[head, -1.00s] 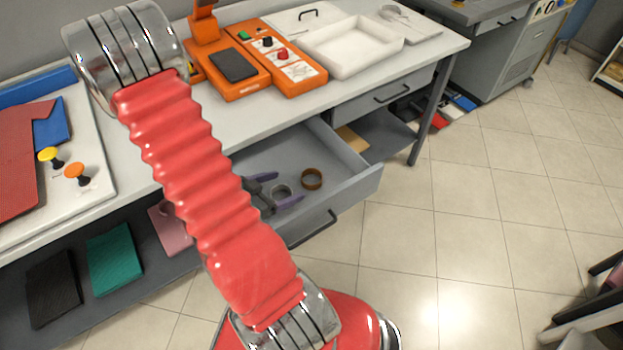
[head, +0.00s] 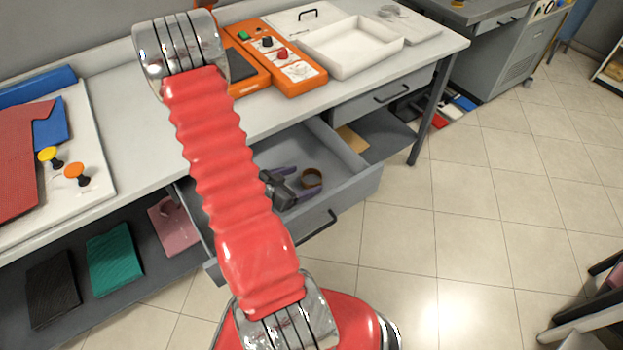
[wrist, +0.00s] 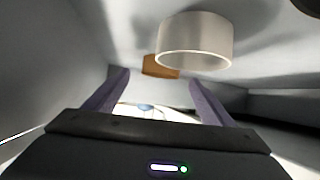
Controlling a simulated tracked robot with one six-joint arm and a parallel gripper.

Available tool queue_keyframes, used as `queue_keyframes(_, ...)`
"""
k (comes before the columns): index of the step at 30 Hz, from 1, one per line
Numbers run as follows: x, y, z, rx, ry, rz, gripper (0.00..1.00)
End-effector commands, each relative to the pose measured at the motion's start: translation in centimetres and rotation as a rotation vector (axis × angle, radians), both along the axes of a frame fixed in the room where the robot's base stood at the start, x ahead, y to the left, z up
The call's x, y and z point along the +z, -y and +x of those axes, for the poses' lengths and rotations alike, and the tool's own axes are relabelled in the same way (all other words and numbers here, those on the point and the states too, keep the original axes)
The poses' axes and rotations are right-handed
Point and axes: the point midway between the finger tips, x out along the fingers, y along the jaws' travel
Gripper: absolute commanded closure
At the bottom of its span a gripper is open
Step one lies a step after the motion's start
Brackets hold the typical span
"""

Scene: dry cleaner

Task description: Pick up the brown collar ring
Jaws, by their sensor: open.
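The brown collar ring (head: 312,179) lies in the open drawer (head: 348,188), near its right end. In the wrist view the brown ring (wrist: 158,68) shows beyond the fingertips, roughly between them, partly covered by a pale grey ring. That pale grey ring (wrist: 195,42) is larger in the picture and nearer to the camera; I cannot make it out in the head view now. My gripper (head: 301,182) is inside the drawer, to the left of the brown ring. Its purple fingers (wrist: 162,80) are open with nothing gripped. Whether a finger touches either ring is unclear.
The drawer walls surround the gripper, with the tabletop (head: 110,120) above and behind. An orange device (head: 290,68) and a white tray (head: 352,50) stand on the table. Folded cloths, including a teal one (head: 115,258), lie on the lower shelf.

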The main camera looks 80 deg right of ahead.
Motion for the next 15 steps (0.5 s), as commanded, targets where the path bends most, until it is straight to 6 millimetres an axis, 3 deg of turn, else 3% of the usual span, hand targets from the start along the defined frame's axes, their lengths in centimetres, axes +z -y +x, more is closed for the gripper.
queue_keyframes(8, -0.1, 0.1, -0.1, -0.001, 0.0, 0.0, 0.24)
queue_keyframes(15, -1.1, 1.8, -1.1, -0.004, 0.0, 0.0, 0.24)
